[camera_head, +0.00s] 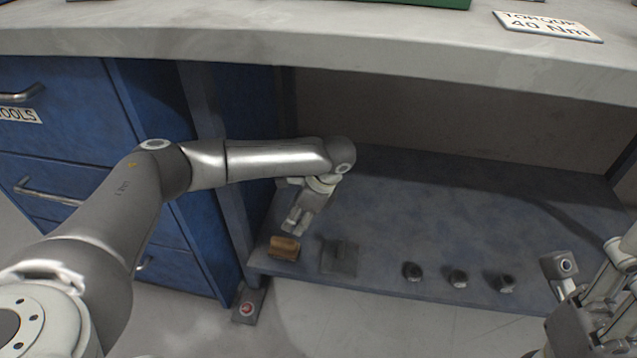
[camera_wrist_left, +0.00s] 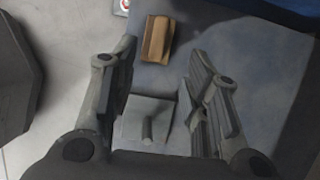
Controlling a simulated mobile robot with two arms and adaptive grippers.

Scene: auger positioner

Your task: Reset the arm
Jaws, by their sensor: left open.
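My left arm reaches in from the left over the low grey-blue shelf (camera_head: 395,192) under the bench. My left gripper (camera_head: 294,222) points down above the shelf's left part. In the left wrist view its two fingers (camera_wrist_left: 163,54) are spread apart, with nothing held between them. A brown wooden block (camera_head: 284,247) lies on the shelf near its front left edge; it also shows in the left wrist view (camera_wrist_left: 157,39). A grey square plate with a short pin (camera_head: 339,258) lies beside it, and shows between the fingers (camera_wrist_left: 148,120). My right gripper (camera_head: 578,298) is partly in view at the lower right.
A blue drawer cabinet (camera_head: 75,130) stands left of the shelf. The bench top (camera_head: 300,40) overhangs it. A red button on a base (camera_head: 248,308) is on the floor. The shelf's middle is clear.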

